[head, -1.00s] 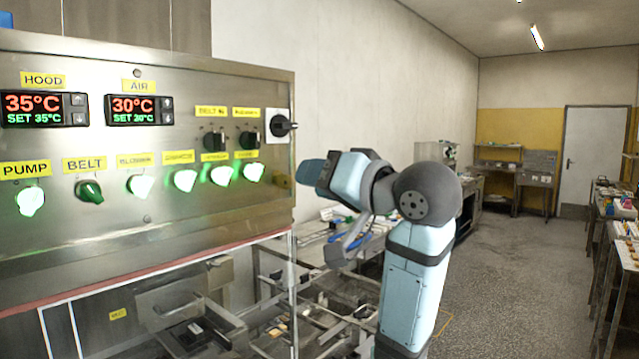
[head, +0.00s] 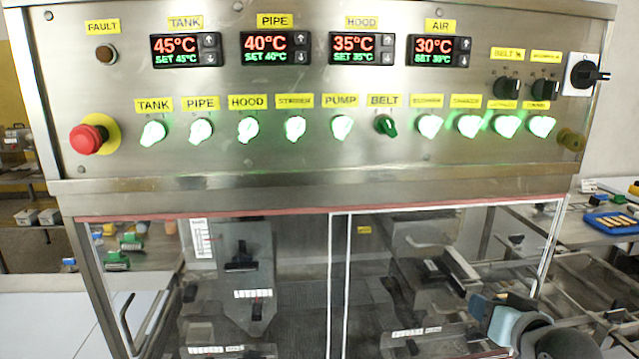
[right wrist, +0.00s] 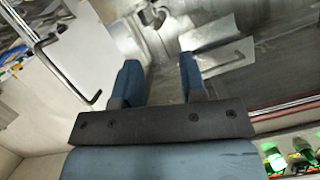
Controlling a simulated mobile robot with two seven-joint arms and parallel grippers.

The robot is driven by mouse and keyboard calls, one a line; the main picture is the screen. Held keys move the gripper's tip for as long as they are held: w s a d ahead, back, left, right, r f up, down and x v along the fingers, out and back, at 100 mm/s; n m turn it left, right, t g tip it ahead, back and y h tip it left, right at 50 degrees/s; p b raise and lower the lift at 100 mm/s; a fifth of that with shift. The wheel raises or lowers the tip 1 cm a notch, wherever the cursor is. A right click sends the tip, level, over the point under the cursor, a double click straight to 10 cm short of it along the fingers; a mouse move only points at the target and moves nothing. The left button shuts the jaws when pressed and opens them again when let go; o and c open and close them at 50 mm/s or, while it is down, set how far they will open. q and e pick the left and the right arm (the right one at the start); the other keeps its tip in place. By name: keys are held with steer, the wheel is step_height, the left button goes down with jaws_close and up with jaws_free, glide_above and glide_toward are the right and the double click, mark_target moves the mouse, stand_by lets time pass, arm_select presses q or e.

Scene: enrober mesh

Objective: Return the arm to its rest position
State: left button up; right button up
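My right arm comes in at the lower right of the head view, with its gripper (head: 486,309) low in front of the machine's clear front, below the control panel (head: 330,165). In the right wrist view its two blue fingers (right wrist: 160,82) stand apart with nothing between them. My left arm and gripper are in neither view. On the panel, most knobs glow green, while the belt knob (head: 386,125) is dark green.
A red stop button (head: 88,139) and a black rotary switch (head: 587,75) sit on the panel. A handle (right wrist: 75,75) shows in the right wrist view. A table with a blue tray (head: 609,222) stands at the right, and a white surface (head: 45,315) lies at lower left.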

steer(key=s+a+f+n+g+p, duration=0.1)
steer(key=s+a+f, duration=0.25)
steer(key=f, duration=0.55)
steer(key=s+a+f+n+g, duration=0.15)
steer(key=s+f, duration=0.35)
steer(key=f, duration=0.5)
steer(key=s+a+f+n, duration=0.1)
steer(key=s+a+f, duration=0.2)
steer(key=s+f, duration=0.3)
steer(key=s+a+f+n+y+p, duration=0.1)
steer(key=s+a+f, duration=0.3)
steer(key=s+f, duration=0.3)
steer(key=shift+s+f+g, duration=0.15)
steer(key=shift+s+g, duration=0.2)
steer(key=shift+s, duration=0.85)
stand_by(3.0)
